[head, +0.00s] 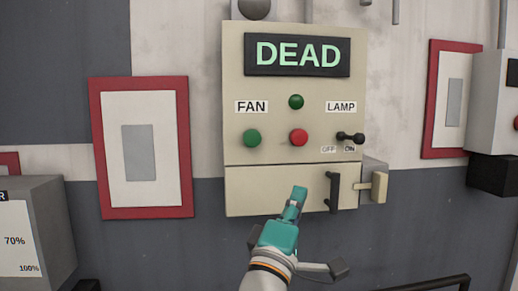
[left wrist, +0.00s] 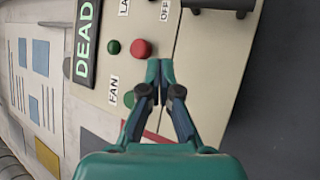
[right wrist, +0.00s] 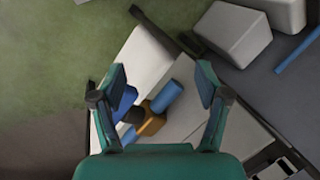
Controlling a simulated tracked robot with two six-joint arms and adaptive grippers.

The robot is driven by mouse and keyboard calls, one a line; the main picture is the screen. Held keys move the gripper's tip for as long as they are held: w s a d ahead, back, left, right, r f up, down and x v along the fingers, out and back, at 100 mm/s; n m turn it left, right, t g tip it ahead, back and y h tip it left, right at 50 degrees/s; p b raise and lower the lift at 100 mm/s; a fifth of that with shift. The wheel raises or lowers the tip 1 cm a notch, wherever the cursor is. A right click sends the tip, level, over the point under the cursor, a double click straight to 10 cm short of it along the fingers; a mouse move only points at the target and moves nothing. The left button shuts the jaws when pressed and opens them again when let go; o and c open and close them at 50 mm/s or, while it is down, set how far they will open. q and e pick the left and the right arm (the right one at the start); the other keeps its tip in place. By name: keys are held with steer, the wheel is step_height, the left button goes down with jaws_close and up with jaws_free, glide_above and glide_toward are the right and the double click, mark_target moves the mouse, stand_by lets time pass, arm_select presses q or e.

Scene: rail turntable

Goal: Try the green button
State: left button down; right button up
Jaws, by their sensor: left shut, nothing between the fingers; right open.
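The beige panel (head: 290,190) on the wall carries a green button (head: 252,138) under the FAN label. In the left wrist view the green button (left wrist: 129,99) is partly hidden by my finger. A red button (head: 299,137) is to its right, and a darker green dome (head: 296,101) is above the red one. The display (head: 297,55) reads DEAD. My left gripper (head: 299,190) is shut and empty, below the buttons in front of the panel's lower part; contact cannot be told. My right gripper (right wrist: 162,78) is open and empty, seen only in the right wrist view.
A black lamp switch (head: 350,138) is right of the red button. A black handle (head: 333,192) and a beige latch (head: 378,187) are at the lower right. Framed boards hang on both sides. Blue and orange items (right wrist: 152,122) are beyond my right gripper.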

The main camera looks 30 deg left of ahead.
mark_target(255, 146)
arm_select(q)
steer(key=s+a+r+n+t+y, duration=0.2)
steer(key=s+r+n, duration=0.4)
steer(key=r, duration=0.3)
steer(key=a+y, duration=0.1)
steer(key=y, duration=0.1)
steer(key=shift+s+a+y+b, duration=0.3)
steer(key=shift+s+a+y, duration=0.05)
steer(key=shift+s+y, duration=0.05)
steer(key=shift+w+r, duration=0.1)
steer(key=shift+w, duration=0.05)
steer(key=shift+w+a+p, duration=0.3)
steer(key=shift+w+a, duration=0.6)
steer(key=shift+w, duration=0.25)
steer(key=shift+w+a+p, duration=0.25)
steer(key=shift+w+a, duration=0.6)
steer(key=shift+w, duration=0.25)
steer(key=shift+w+a+p, duration=0.3)
steer(key=shift+w+a, duration=0.6)
steer(key=shift+w, duration=0.25)
